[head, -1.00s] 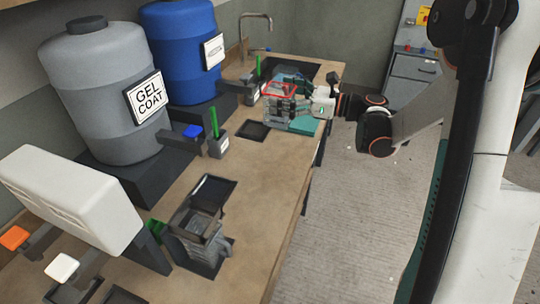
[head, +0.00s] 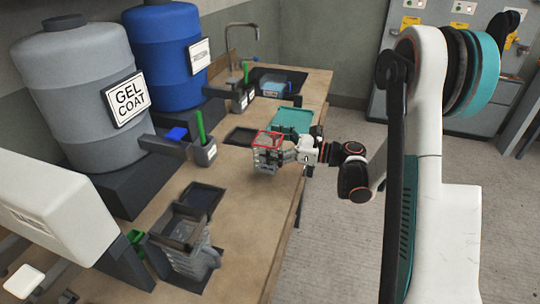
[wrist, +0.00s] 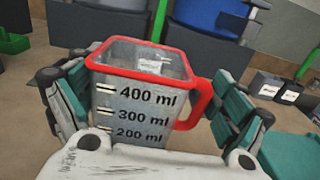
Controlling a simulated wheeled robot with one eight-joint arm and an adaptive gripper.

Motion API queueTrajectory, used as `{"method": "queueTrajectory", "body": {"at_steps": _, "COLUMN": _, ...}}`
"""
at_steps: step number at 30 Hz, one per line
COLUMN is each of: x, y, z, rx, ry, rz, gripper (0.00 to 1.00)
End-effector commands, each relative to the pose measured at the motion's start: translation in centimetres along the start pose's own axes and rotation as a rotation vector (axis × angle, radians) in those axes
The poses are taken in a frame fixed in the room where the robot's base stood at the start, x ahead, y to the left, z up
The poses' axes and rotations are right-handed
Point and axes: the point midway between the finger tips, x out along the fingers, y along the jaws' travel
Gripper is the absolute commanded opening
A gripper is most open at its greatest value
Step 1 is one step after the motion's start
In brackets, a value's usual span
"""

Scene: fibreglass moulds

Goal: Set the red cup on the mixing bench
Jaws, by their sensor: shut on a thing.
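The red cup (head: 266,141) is a clear, square measuring cup with a red rim and red handle. In the wrist view the red cup (wrist: 140,105) is upright, its 400, 300 and 200 ml marks facing the camera and its handle to the right. My gripper (head: 270,157) is shut on the cup, with a teal-padded finger on either side in the wrist view (wrist: 150,110). The wooden bench (head: 240,205) runs below the cup. I cannot tell whether the cup's base touches it.
A teal tray (head: 292,118) lies just behind the cup. A grey gel coat drum (head: 78,105) and a blue drum (head: 165,50) stand along the left. A grey jug (head: 185,250) stands in front. Bare bench top lies between jug and cup.

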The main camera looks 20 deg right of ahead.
Motion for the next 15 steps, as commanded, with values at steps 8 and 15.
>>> {"method": "queueTrajectory", "body": {"at_steps": 8, "x": 0.0, "y": 0.0, "z": -3.8, "rx": 0.0, "ry": 0.0, "rz": 0.0, "gripper": 0.58}}
{"method": "queueTrajectory", "body": {"at_steps": 15, "x": 0.0, "y": 0.0, "z": -3.7, "rx": 0.0, "ry": 0.0, "rz": 0.0, "gripper": 0.58}}
